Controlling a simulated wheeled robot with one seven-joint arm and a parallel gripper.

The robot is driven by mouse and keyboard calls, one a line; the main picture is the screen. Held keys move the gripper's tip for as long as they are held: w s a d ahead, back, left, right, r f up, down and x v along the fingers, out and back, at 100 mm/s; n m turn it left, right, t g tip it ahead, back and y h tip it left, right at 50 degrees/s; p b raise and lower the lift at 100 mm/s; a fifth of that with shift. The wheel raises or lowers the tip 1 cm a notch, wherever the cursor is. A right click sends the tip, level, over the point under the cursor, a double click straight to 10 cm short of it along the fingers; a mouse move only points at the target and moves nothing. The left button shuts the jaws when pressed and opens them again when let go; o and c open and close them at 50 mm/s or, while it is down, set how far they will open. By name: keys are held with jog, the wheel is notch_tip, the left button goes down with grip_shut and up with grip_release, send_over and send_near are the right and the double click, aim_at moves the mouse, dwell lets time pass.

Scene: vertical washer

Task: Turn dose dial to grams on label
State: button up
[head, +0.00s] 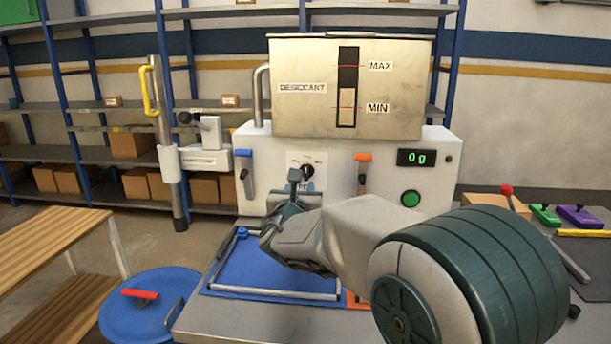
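The dose dial (307,171) is a small dark knob on a white marked plate (320,160) on the front of the white machine (334,180). The plate's markings are too small to read, and its lower part is partly hidden by my gripper. My gripper (296,176) is just in front of the dial, slightly left of and below it in the picture. Whether it touches the dial is unclear. Its finger gap is not clear from this angle. The green display (416,157) reads "0 g". A steel hopper (300,108) above carries a "DESICCANT" label (302,88); no gram figure is readable.
A blue-handled lever (245,170) and an orange-handled lever (362,172) flank the dial. A green button (410,198) sits under the display. A blue tray (265,262) lies below my gripper. A post with a yellow handle (149,92) stands at left.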

aim_at(306, 171)
jog(key=w, duration=1)
jog(key=shift+d, duration=0.2)
jog(key=shift+s, duration=0.1)
grip_shut()
